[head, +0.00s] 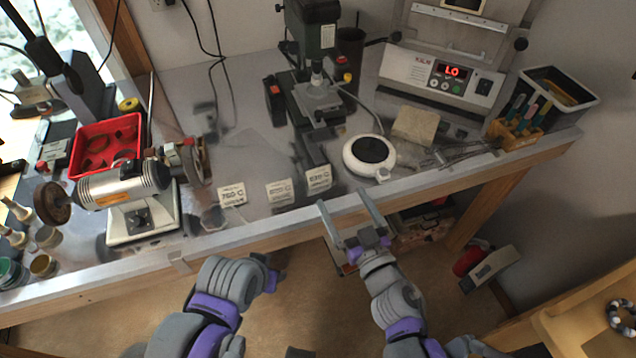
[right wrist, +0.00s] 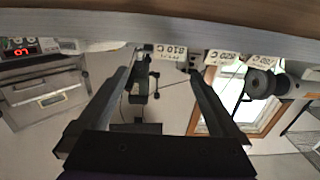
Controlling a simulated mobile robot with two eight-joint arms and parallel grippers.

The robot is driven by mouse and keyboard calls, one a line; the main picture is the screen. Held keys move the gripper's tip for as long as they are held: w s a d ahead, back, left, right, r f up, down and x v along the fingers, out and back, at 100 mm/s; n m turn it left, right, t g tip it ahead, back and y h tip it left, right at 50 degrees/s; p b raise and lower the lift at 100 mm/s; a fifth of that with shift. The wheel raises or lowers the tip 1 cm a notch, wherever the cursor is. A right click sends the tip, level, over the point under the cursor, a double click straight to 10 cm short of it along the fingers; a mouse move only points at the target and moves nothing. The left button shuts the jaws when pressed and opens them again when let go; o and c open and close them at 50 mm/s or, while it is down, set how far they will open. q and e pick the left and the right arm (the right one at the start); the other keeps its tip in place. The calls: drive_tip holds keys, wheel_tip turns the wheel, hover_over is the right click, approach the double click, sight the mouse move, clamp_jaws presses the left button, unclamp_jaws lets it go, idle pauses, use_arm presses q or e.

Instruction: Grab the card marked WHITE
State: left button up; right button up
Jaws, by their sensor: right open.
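Three small pale cards stand in a row near the front edge of the metal bench: a left card (head: 232,194), a middle card (head: 279,191) and a right card (head: 318,179). Each bears a large number with a C; the small print is too fine to read, so I cannot tell which says WHITE. My right gripper (head: 340,198) is open and empty, its fingers reaching toward the bench edge just in front of the right card. In the right wrist view the cards appear upside down, the right card (right wrist: 171,52) lying beyond and between the open fingers. My left arm is low; its fingers are hidden.
A round white device (head: 369,156) stands right of the cards. A small drill press (head: 318,95) stands behind them. A bench grinder (head: 130,188) and red tray (head: 107,146) are at left. The bench's front edge (head: 270,226) lies close below the cards.

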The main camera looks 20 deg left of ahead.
sight(318, 168)
drive_tip(key=shift+y, duration=0.3)
drive_tip(key=x, duration=0.5)
drive_tip(key=shift+s+a+p, duration=0.1)
drive_tip(key=shift+a+p, duration=0.2)
drive_tip(key=shift+a, duration=0.2)
drive_tip(key=shift+w+a, duration=0.4)
drive_tip(key=shift+a, duration=0.05)
drive_tip(key=p+x, duration=0.1)
drive_tip(key=x, duration=0.3)
drive_tip(key=shift+a+r, duration=0.2)
drive_tip(key=shift+s, duration=0.1)
drive_tip(key=shift+c, duration=0.2)
drive_tip(key=c, duration=1.2)
drive_tip(key=shift+c, duration=0.2)
